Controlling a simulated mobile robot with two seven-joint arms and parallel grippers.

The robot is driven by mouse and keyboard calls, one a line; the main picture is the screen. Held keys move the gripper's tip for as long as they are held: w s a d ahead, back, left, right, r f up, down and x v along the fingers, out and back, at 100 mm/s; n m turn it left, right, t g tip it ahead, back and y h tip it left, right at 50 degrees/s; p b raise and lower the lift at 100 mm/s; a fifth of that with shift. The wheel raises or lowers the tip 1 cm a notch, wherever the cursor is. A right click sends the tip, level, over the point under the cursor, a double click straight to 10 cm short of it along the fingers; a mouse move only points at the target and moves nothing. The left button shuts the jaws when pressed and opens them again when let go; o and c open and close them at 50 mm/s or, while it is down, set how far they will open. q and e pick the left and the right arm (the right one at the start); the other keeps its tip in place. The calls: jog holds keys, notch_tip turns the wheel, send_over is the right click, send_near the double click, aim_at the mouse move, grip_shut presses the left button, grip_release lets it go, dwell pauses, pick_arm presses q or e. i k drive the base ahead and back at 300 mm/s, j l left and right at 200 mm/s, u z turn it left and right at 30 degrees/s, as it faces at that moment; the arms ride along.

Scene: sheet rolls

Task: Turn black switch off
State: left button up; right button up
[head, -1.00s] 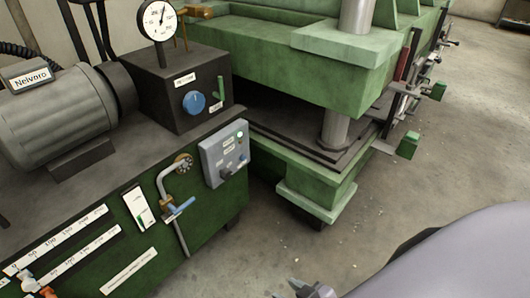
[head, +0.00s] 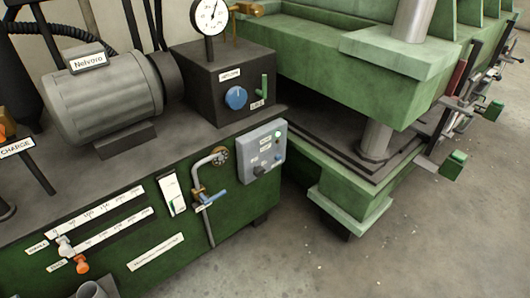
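A grey control box (head: 261,152) is mounted on the green front of the machine base, near its right corner. It carries a small round lamp (head: 277,134) at upper right, small labels, and dark knobs low on its face. A black switch knob (head: 259,171) sits at the lower edge of the box. Its exact setting is too small to tell. Neither of my grippers shows in the head view, and nothing visible touches the box.
A blue-handled valve pipe (head: 209,195) stands just left of the box. A black block with a blue dial (head: 236,97) and a grey motor (head: 105,98) sit above. A green press (head: 340,60) stands to the right. Concrete floor (head: 400,255) in front is clear.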

aim_at(259, 171)
jog(key=i+l+u, duration=0.1)
jog(key=i+l, duration=0.15)
jog(key=l, duration=0.2)
jog(key=i+l+u, duration=0.15)
jog(key=l, duration=0.35)
jog(key=i+l+u, duration=0.1)
jog(key=l, duration=0.4)
jog(key=i+l+u, duration=0.15)
jog(key=i+l, duration=0.15)
jog(key=l, duration=0.25)
jog(key=i+l+u, duration=0.1)
jog(key=l, duration=0.4)
jog(key=i+l+u, duration=0.15)
jog(key=l, duration=0.4)
jog(key=l+u, duration=0.1)
jog(key=l, duration=0.5)
jog(key=i, duration=0.05)
